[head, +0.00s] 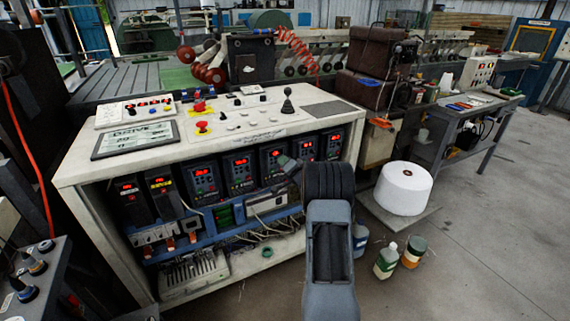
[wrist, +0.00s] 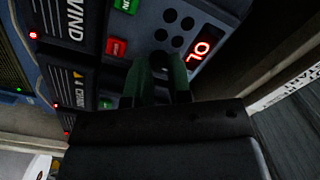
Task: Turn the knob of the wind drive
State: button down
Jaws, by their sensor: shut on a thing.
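The cabinet (head: 75,185) holds a row of dark drives with lit red displays. In the head view my gripper (head: 289,163) is at the face of a drive (head: 273,155) right of the row's middle. In the wrist view the green fingers (wrist: 160,80) are shut on a small dark knob (wrist: 158,60), mostly hidden between them. Beside it on the drive's face are a red display (wrist: 199,48), round dark buttons, a red button (wrist: 116,47) and a green button (wrist: 126,5). A label ending in WIND (wrist: 74,22) shows at the left.
The cabinet's top (head: 240,118) carries a joystick (head: 287,103) and red and yellow switches. Cables and modules fill the space below the drives. A white roll (head: 403,188) and bottles (head: 387,262) stand on the floor at the right. Open floor lies further right.

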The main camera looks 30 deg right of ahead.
jog(key=shift+n+g+b, duration=0.3)
jog(key=shift+n+b, duration=1.9)
jog(key=shift+n, duration=2.4)
jog(key=c, duration=1.3)
grip_release()
jog(key=s, duration=0.4)
jog(key=s+a+p, duration=0.1)
jog(key=s, duration=0.8)
jog(key=shift+s+a+r, duration=0.15)
jog(key=shift+s+r, duration=0.25)
